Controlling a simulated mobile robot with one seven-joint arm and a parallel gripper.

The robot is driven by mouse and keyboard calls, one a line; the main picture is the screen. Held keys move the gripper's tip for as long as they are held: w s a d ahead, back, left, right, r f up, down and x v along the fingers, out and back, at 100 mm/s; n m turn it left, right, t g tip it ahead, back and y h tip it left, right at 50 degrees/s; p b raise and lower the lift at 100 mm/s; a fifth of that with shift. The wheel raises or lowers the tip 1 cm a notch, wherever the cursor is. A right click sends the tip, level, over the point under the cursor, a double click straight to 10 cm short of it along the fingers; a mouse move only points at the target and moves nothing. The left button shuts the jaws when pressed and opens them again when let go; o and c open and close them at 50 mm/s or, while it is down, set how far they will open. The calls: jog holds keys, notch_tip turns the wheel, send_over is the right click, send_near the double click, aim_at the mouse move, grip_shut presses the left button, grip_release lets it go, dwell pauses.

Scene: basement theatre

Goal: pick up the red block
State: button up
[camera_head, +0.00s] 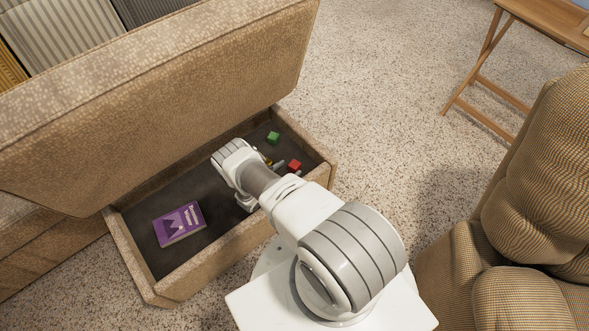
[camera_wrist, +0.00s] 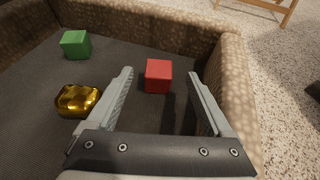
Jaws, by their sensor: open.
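The red block (camera_head: 294,165) lies on the dark floor of an open fabric drawer, near its right end. In the wrist view the red block (camera_wrist: 158,76) shows between and just beyond the tips of my gripper (camera_wrist: 160,78). The gripper is open, with one finger on either side of the block's line and nothing held. In the head view my arm reaches over the drawer's front wall and hides part of the drawer; the fingers (camera_head: 274,164) show only in small part beside the block.
A green block (camera_wrist: 76,44) and a shiny gold lump (camera_wrist: 78,100) lie left of the red block. The drawer wall (camera_wrist: 228,85) stands close on the right. A purple book (camera_head: 179,224) lies at the drawer's left. A patterned armchair (camera_head: 530,200) and wooden folding table (camera_head: 487,82) stand right.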

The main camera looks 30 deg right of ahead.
aim_at(296, 162)
jog(key=b+x, duration=0.2)
jog(key=x, duration=0.3)
jog(key=shift+d+f, duration=0.15)
jog(key=shift+f, duration=0.1)
jog(key=shift+w+d, duration=0.3)
jog(key=shift+d, duration=0.2)
grip_shut()
